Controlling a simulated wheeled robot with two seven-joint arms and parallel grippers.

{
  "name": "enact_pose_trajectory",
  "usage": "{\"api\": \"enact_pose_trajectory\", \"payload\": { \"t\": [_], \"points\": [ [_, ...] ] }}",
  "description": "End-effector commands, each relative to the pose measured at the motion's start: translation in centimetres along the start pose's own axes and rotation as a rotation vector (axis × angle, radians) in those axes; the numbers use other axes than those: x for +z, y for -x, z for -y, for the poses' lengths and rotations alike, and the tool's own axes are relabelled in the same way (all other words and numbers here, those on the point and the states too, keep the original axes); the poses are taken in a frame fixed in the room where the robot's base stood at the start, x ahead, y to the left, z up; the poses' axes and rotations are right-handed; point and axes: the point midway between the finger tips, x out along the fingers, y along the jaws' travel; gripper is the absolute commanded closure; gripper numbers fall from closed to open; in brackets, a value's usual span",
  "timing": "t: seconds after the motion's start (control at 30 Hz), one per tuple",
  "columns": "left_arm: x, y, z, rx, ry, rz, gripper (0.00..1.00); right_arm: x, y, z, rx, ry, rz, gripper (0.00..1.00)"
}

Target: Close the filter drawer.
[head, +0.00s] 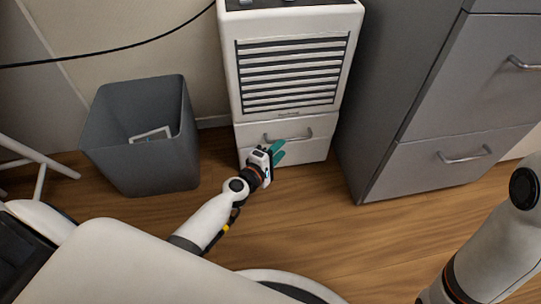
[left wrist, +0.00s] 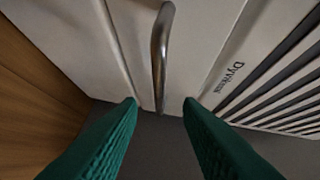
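The filter drawer (head: 312,150) is the white bottom section of a white louvred appliance (head: 232,70). Its front sits close under the louvred part, and I see no clear gap from above. A metal bar handle (head: 298,137) is on its front; it also shows in the left wrist view (left wrist: 160,50). My left gripper (head: 279,152) is at the left half of the drawer front, near the handle. In the left wrist view its green fingers (left wrist: 160,104) are apart with nothing between the tips, and the handle's end lies just beyond them. My right gripper is out of view.
A grey bin (head: 125,165) with a white item in it stands left of the appliance. A grey cabinet (head: 430,160) with handled drawers stands close on the right. A black cable (head: 110,50) hangs along the wall. The wooden floor (head: 310,220) in front is clear.

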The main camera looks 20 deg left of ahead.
Motion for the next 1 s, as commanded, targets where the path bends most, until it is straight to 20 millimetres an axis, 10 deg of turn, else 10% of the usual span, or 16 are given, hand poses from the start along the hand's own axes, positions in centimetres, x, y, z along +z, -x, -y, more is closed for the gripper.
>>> {"api": "enact_pose_trajectory", "payload": {
  "t": [0.3, 1.0],
  "points": [
    [0.0, 4.3, -0.1, 0.002, -0.001, -0.001, 0.67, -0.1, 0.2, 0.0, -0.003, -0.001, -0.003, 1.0],
    [-0.6, 4.9, 2.3, -0.034, -0.075, 0.022, 0.67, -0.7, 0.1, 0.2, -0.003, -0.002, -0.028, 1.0]
  ]
}}
